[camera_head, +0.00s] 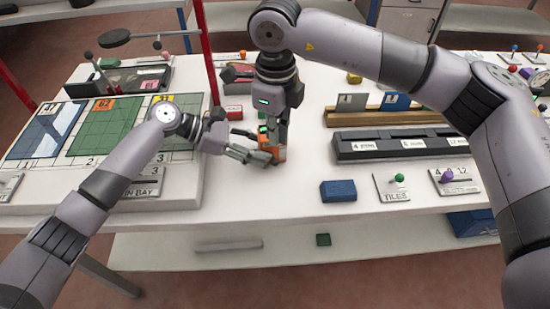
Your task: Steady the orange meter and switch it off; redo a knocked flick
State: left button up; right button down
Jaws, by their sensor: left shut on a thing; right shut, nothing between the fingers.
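My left gripper (266,158) reaches in from the left and is shut on the meter's lower part. A small green patch shows beside the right fingers. The meter's switch is hidden, and I cannot tell whether the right fingertips touch it.
A blue block (338,191) lies to the right near the front edge. Behind it is a black slotted rack (400,145). A red box (233,112) sits behind my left gripper. The tray with glass panels (150,190) fills the left. Bare table lies right of the meter.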

aim_at(274, 159)
jog(key=shift+w+a+f, duration=0.1)
jog(key=shift+w+f, duration=0.2)
pick_arm(q)
jog(key=shift+c, duration=0.2)
pick_arm(e)
jog(key=shift+f, duration=2.25)
pick_arm(q)
jog(key=shift+o, duration=0.2)
pick_arm(e)
jog(key=shift+f, duration=0.55)
pick_arm(q)
jog(key=shift+c, duration=0.2)
pick_arm(e)
notch_tip(274, 159, up, 7)
jog(key=s, duration=0.1)
jog(key=shift+s, duration=0.1)
